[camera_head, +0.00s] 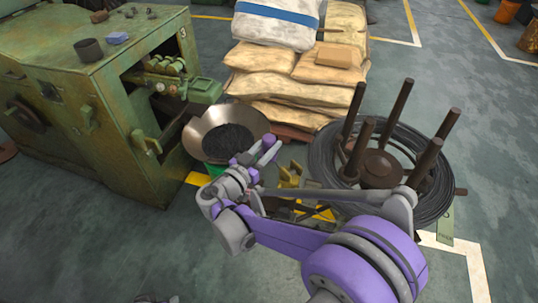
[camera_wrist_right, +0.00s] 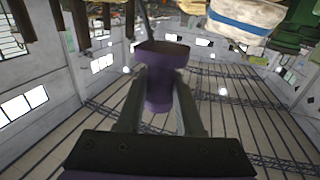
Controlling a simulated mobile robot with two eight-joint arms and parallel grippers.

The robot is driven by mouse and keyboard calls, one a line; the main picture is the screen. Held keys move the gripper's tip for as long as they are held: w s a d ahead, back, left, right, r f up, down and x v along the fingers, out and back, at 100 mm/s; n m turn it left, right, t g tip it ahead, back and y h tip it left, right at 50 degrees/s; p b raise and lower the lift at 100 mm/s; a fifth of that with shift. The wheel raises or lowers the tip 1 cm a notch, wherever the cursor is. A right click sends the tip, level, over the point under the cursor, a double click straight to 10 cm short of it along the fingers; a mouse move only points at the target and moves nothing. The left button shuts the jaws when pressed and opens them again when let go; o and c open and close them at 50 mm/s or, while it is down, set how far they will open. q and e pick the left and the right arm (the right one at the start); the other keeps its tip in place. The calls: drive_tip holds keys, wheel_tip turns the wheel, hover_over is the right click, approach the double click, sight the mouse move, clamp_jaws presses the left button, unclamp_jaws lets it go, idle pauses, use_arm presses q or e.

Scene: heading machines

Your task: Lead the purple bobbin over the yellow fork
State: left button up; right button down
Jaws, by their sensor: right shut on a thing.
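My right gripper (camera_head: 262,153) is shut on the purple bobbin (camera_wrist_right: 162,58), which sits between its two grey fingers in the right wrist view (camera_wrist_right: 158,90). In the head view the bobbin (camera_head: 269,141) shows small at the gripper's tip, in front of the metal bowl. The yellow fork (camera_head: 290,175) stands to the right of and below the bobbin in the picture, apart from it. My forearm hides the fork's lower part. A thin dark strand runs up from the bobbin in the wrist view. A grey bit of my left arm (camera_head: 155,298) shows at the bottom edge; its jaws are not clear.
A dark wire coil (camera_head: 437,200) lies around a reel with several brown posts (camera_head: 404,99) at the right. A green machine (camera_head: 120,110) stands at the left. A bowl (camera_head: 200,132) of dark pieces stands beside it. Stacked sacks (camera_head: 262,60) are behind. The front-left floor is clear.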

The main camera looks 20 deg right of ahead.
drive_tip(key=shift+r, duration=0.65)
drive_tip(key=shift+s+d+r, duration=0.15)
drive_tip(key=shift+r, duration=0.2)
drive_tip(key=s+d+p, duration=0.2)
drive_tip(key=s+d, duration=0.5)
drive_tip(key=s, duration=0.1)
drive_tip(key=w+a, duration=0.4)
drive_tip(key=w, duration=0.9)
drive_tip(key=shift+w+a+f, duration=0.15)
drive_tip(key=shift+a+f, duration=0.05)
drive_tip(key=shift+f, duration=0.1)
drive_tip(key=shift+f, duration=0.1)
